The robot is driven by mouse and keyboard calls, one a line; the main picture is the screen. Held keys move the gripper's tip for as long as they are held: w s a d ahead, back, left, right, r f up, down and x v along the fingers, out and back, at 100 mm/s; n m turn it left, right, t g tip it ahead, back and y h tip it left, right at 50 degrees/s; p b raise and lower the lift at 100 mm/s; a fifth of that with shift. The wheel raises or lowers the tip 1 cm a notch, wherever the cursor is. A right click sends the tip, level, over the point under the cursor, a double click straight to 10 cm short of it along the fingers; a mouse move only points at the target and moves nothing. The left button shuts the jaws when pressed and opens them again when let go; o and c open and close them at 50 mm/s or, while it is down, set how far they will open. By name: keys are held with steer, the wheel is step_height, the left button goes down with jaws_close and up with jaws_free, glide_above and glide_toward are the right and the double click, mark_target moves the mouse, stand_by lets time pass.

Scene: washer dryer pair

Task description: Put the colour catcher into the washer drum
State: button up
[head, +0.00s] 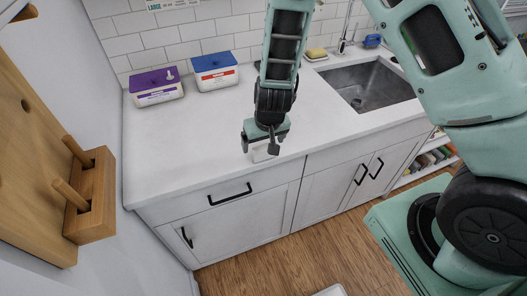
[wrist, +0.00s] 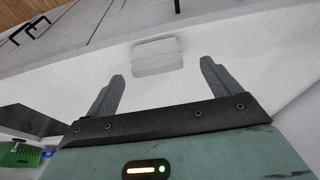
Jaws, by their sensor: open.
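A small white, flat-sided piece, which looks like the colour catcher (wrist: 158,56), lies on the white counter just beyond my fingertips in the wrist view. In the head view it is mostly hidden behind my gripper, and only a pale patch (head: 262,153) shows near the counter's front edge. My gripper (head: 259,146) points down over it. In the wrist view my gripper (wrist: 162,70) is open, one finger to each side of the white piece, with nothing held. The washer and its drum are not in view.
A purple-lidded tub (head: 156,87) and a blue-lidded tub (head: 215,71) stand at the back of the counter (head: 185,135). A wooden peg piece (head: 90,190) is at left. The counter's left part is clear.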

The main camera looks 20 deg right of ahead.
mark_target(264, 146)
steer(key=shift+d+p+x, duration=0.15)
steer(key=shift+p+x, duration=0.35)
steer(key=shift+x, duration=0.45)
steer(key=shift+d+p+x, duration=0.1)
steer(key=shift+p+x, duration=0.35)
steer(key=shift+x, duration=0.55)
steer(key=shift+w+f, duration=0.25)
steer(key=shift+f, duration=0.4)
steer(key=c, duration=1.1)
steer(key=shift+r, duration=0.15)
